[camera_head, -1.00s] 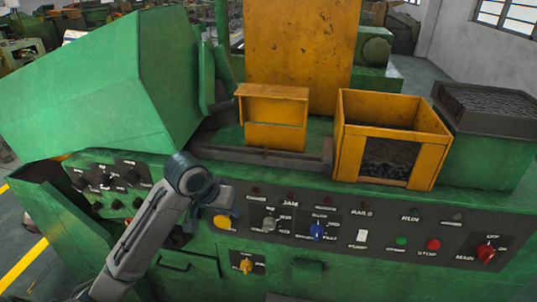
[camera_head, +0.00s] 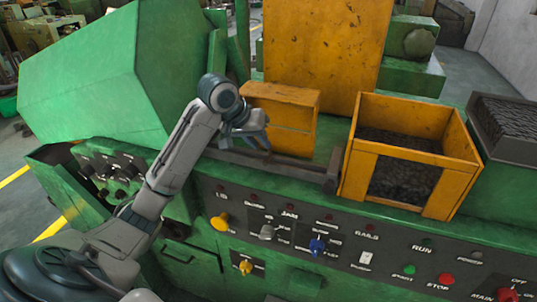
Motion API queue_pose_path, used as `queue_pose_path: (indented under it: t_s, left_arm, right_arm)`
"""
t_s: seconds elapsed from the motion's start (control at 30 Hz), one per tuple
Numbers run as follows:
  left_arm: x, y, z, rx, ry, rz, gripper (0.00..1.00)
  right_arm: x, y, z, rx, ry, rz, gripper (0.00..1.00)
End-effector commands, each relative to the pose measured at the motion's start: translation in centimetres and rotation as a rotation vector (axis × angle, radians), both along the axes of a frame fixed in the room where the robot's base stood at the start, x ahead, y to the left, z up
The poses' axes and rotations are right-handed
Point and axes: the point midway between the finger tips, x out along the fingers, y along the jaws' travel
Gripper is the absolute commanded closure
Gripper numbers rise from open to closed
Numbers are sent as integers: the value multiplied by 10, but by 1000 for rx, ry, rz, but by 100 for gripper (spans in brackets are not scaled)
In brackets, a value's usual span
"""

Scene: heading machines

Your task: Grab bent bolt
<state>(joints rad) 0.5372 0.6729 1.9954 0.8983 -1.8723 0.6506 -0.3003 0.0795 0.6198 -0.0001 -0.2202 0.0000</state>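My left arm comes in from the lower left and reaches over the machine's control panel. No bent bolt can be made out in the view. My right gripper is not in view.
A yellow bin (camera_head: 362,165) holding dark small parts stands to the right on the green machine. A raised green cover (camera_head: 95,75) is at left. The control panel (camera_head: 290,225) with knobs and buttons lies in front.

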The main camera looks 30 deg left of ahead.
Motion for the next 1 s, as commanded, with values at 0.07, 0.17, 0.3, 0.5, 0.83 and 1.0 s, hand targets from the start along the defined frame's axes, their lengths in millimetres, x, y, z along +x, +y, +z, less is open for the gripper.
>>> queue_pose_path:
  t_s: [0.07, 0.17, 0.3, 0.5, 0.83, 1.0]
  left_arm:
    - [2, -1, -5, -2, 5, 2, 78]
    - [8, -3, -16, -3, 7, 1, 78]
    - [17, -5, -35, -3, 4, 1, 78]
    - [22, -6, -45, 0, 1, 1, 78]
    - [21, -6, -45, 1, 1, 0, 100]
    - [22, -6, -45, 1, 1, 0, 100]
  right_arm:
    - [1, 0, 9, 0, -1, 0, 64]
    - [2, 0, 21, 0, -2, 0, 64]
    - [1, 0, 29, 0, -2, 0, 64]
    - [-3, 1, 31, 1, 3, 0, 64]
    - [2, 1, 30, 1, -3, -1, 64]
    - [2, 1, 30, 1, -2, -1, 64]
